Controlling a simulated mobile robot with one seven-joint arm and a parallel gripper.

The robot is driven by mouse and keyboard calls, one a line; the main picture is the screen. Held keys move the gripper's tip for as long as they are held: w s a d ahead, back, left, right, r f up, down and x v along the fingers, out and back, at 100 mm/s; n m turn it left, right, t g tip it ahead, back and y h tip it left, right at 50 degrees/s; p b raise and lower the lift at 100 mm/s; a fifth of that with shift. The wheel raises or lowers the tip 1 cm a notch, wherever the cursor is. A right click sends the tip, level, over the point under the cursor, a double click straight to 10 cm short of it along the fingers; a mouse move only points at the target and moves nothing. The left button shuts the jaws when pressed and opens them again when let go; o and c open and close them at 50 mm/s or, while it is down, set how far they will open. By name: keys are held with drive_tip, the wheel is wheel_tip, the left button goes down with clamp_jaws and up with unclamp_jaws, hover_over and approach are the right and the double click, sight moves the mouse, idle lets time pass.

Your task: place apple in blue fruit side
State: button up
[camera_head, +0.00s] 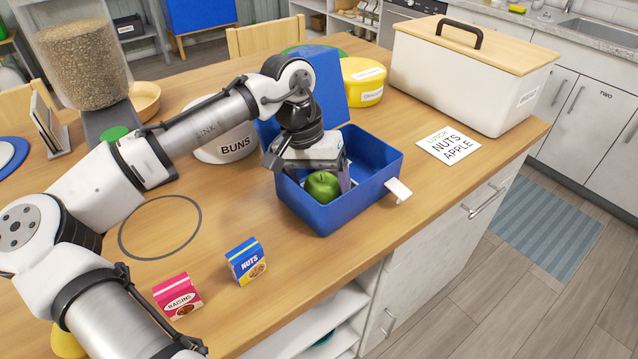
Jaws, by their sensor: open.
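A green apple (322,187) is inside the blue lunch box (317,219), in its left part near the front wall. The box stands on the wooden counter with its blue lid (322,75) raised at the back. My gripper (325,180) points down into the left part of the box, right at the apple. Its jaws are open, with one finger seen to the right of the apple. The other finger is hidden. The right part of the box looks empty. I cannot see a "fruit" label on the box.
A blue nuts box (246,261) and a red raisins box (177,295) stand at the front. A card reading "Lunch, nuts, apple" (449,144) lies right of the lunch box. A white bin with a wooden lid (463,80), a yellow tub (366,84) and a buns container (234,143) stand behind.

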drive_tip(key=b+v, duration=0.1)
drive_tip(key=v, duration=1.1)
